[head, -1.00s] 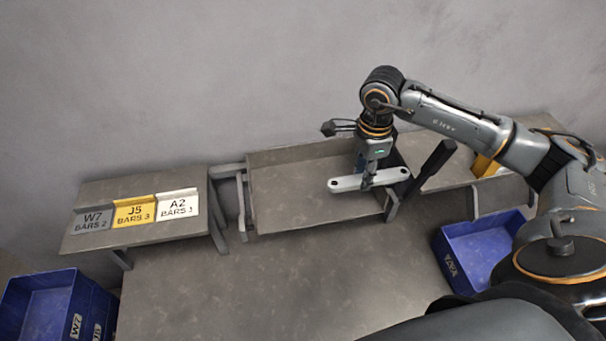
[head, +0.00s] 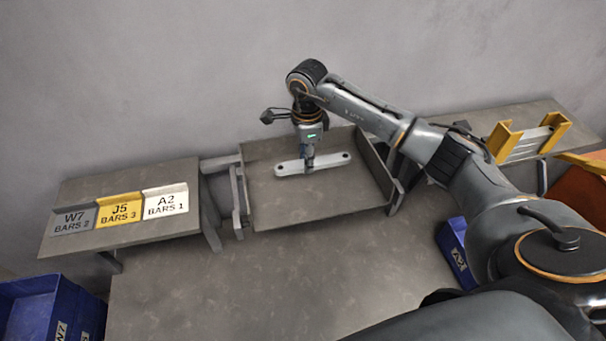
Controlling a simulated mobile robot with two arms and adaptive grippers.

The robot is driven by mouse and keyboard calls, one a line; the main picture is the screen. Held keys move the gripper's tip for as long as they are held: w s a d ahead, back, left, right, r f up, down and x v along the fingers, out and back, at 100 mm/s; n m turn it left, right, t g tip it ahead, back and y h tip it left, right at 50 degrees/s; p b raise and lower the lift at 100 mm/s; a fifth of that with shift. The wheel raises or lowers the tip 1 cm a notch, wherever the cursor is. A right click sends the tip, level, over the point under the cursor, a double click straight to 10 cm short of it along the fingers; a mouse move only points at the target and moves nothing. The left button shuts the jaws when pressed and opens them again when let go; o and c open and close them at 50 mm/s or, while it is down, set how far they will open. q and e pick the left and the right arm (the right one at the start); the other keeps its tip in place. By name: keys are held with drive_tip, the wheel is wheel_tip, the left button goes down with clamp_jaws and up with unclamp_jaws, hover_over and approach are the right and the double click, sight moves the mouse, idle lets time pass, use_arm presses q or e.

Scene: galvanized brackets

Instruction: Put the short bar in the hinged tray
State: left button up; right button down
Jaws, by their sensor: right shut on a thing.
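The short bar (head: 327,162) is a pale grey flat bar with rounded ends and a hole near each end. My right gripper (head: 308,168) is shut on it near its middle. The bar is over the back half of the hinged tray (head: 320,205), a grey tray with low side walls. I cannot tell whether the bar touches the tray floor or hangs a little above it. The bar lies roughly level, long side across the picture. My left gripper is not in view.
Left of the tray is a shelf with W7, J5 and A2 label cards (head: 119,210). Blue bins stand at lower left (head: 47,312) and right (head: 456,250). A yellow-ended rack (head: 527,141) is on the right shelf. The front table (head: 260,285) is clear.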

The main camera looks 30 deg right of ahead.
sight(302, 161)
drive_tip(key=shift+w+a+f+b, duration=0.25)
drive_tip(key=shift+w+f+b, duration=0.15)
drive_tip(key=shift+f, duration=0.1)
wheel_tip(302, 161, down, 3)
drive_tip(key=shift+w+a+f+b, duration=0.1)
drive_tip(key=shift+f+b, duration=0.1)
drive_tip(key=shift+b, duration=0.8)
drive_tip(key=shift+r, duration=0.15)
drive_tip(key=c, duration=1)
unclamp_jaws()
wheel_tip(302, 161, up, 12)
drive_tip(key=p, duration=0.7)
drive_tip(key=shift+p, duration=0.3)
